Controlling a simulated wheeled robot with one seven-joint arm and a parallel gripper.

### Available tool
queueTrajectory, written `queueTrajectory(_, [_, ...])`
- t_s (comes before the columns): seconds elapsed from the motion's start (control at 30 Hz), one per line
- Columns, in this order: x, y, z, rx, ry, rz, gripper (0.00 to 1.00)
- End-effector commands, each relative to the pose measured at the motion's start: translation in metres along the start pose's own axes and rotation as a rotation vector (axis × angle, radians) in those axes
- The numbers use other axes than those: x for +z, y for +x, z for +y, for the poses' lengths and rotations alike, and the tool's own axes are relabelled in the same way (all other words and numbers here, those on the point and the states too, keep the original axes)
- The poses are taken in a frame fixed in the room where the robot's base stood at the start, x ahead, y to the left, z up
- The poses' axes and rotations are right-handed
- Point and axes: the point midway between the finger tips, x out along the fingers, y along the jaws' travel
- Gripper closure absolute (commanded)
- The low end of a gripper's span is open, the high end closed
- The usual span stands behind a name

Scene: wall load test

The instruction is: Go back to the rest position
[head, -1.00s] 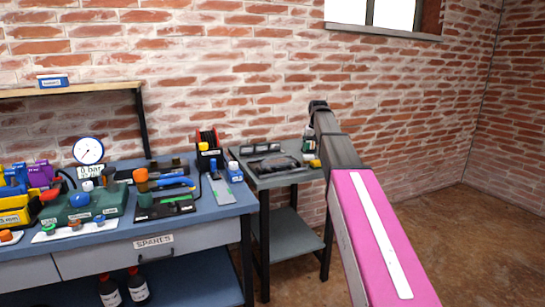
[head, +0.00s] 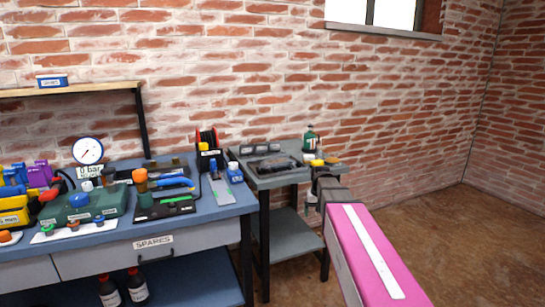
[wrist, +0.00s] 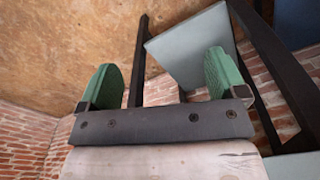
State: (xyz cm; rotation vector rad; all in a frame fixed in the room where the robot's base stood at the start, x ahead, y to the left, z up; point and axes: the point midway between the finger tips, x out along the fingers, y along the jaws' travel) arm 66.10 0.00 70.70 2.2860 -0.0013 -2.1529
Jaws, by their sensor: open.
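My gripper shows in the wrist view (wrist: 161,82) with its two green fingers wide apart and nothing between them. In the head view my arm, with a pink cover, reaches from the lower right to beside the front right corner of the small grey side table (head: 285,181). In the wrist view a grey panel (wrist: 185,45) and dark legs of a stand lie beyond the fingers.
The blue workbench (head: 215,205) at left holds a gauge (head: 88,150), tools and bins. A green bottle (head: 309,140) and a dark tray (head: 272,163) stand on the side table. A brick wall runs behind. The brown floor (head: 450,230) at right is clear.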

Motion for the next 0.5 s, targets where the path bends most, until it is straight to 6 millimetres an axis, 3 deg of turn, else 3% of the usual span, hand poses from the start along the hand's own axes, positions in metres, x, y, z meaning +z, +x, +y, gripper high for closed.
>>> queueTrajectory(0.03, [0.027, 0.017, 0.0, 0.0, 0.0, -0.01, 0.1])
queueTrajectory(0.3, [0.124, 0.085, 0.0, -0.001, 0.0, -0.037, 0.1])
queueTrajectory(0.5, [0.175, 0.113, 0.0, -0.001, 0.0, -0.05, 0.1])
